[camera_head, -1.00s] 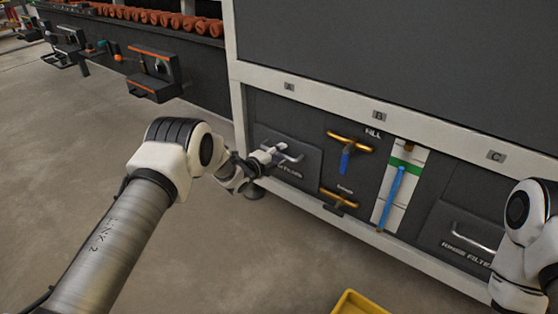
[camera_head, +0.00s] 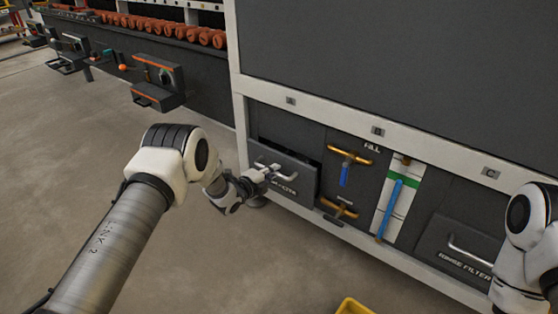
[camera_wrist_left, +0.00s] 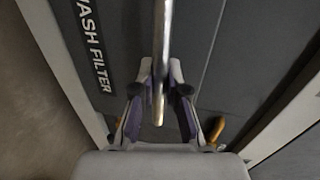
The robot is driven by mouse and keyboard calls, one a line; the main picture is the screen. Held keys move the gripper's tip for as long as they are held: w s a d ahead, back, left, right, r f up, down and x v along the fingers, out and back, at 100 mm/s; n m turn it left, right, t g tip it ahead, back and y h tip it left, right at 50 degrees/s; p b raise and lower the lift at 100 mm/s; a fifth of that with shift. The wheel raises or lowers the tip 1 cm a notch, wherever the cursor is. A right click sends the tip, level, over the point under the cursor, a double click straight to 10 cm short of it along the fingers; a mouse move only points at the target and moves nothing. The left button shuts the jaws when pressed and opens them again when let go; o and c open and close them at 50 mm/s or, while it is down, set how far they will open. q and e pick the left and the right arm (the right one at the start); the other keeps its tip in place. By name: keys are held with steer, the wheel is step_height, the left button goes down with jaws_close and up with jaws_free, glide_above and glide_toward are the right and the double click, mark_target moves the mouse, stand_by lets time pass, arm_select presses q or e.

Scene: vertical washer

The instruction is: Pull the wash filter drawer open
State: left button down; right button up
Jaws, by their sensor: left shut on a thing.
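The wash filter drawer (camera_head: 304,181) is a dark grey front at the lower left of the washer. It stands a little way out, with a dark gap along its top edge. Its "WASH FILTER" lettering shows in the left wrist view, on the drawer face (camera_wrist_left: 122,18). My left gripper (camera_head: 266,172) is shut on the drawer's metal bar handle (camera_head: 287,172). In the left wrist view the handle (camera_wrist_left: 160,42) runs between the two fingertips (camera_wrist_left: 161,72). My right arm shows at the right edge of the head view; its gripper is out of view.
Right of the drawer are brass valves (camera_head: 350,155) with a blue lever, a gauge panel with a blue tube (camera_head: 390,208), and the rinse filter drawer (camera_head: 450,262), which looks closed. A yellow bin (camera_head: 353,306) is at the bottom edge. Floor before the drawer is clear.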

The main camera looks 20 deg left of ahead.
arm_select(q)
steer(key=f+p+v, duration=0.3)
steer(key=p+v, duration=0.6)
steer(key=v, duration=0.6)
steer(key=shift+s+p, duration=0.25)
steer(key=shift+p, duration=0.1)
steer(key=shift+f, duration=0.15)
steer(key=c, duration=1.2)
jaws_free()
steer(key=v, duration=1.2)
